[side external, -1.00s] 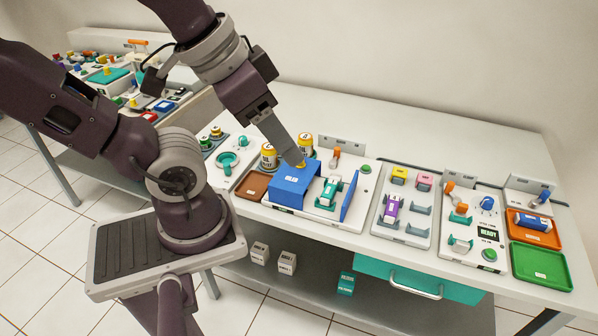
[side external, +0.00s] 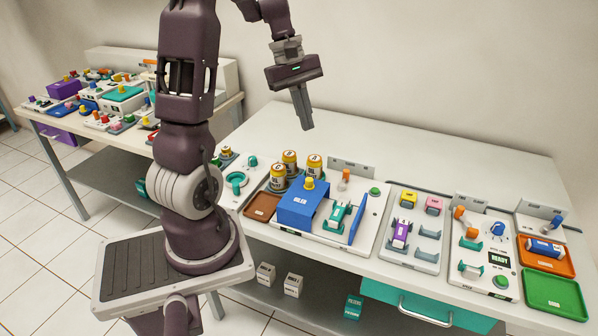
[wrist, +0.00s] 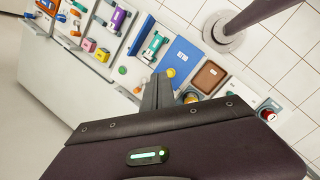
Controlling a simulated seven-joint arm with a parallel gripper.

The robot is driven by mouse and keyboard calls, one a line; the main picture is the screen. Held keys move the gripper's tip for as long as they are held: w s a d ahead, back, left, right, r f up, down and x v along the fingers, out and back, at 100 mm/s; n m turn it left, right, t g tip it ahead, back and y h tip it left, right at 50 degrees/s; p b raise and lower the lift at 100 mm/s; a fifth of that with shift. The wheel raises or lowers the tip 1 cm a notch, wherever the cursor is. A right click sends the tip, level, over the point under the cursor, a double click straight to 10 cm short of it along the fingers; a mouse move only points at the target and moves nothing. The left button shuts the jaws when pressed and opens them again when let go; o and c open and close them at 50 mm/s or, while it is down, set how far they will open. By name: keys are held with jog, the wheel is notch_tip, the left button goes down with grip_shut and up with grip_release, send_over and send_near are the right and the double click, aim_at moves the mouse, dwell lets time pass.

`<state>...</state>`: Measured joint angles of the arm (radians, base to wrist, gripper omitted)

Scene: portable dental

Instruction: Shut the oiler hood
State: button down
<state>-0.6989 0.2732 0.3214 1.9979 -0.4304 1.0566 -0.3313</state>
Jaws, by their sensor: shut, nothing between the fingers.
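The blue oiler box (side external: 300,209) stands on a white base plate on the bench, with a yellow knob (side external: 310,184) on top. A thin blue panel (side external: 358,219) stands upright at the plate's right side; I cannot tell which of the two is the hood. A teal-and-white handpiece (side external: 338,215) lies between them, uncovered. The box (wrist: 182,62) and panel (wrist: 140,36) also show in the wrist view. My gripper (side external: 306,126) is shut and empty, pointing down high above the bench, apart from the oiler. Its fingers show in the wrist view (wrist: 158,92).
Several yellow oil cans (side external: 290,160) stand behind the box. A brown tray (side external: 262,206) lies to its left. A green button (side external: 374,192) sits at the plate's back right. Racks with a purple handpiece (side external: 401,233) and a READY panel (side external: 498,258) are further right.

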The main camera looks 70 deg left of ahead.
jog(key=s+a+f+n, duration=0.4)
jog(key=a+f+n, duration=0.2)
jog(key=a+f, duration=0.3)
send_near(304, 185)
notch_tip(304, 185, down, 5)
jog(key=s+a, duration=0.1)
jog(key=a, duration=0.2)
jog(key=d, duration=0.1)
jog(key=w+d, duration=0.1)
jog(key=d, duration=0.1)
jog(key=shift+w+d+f+h, duration=0.1)
jog(key=shift+w+f+h, duration=0.05)
jog(key=shift+h, duration=0.25)
jog(key=shift+w+d, duration=0.25)
jog(key=shift+d, duration=0.15)
jog(key=w+d, duration=0.7)
jog(key=shift+w+d, duration=0.15)
jog(key=shift+d, duration=0.1)
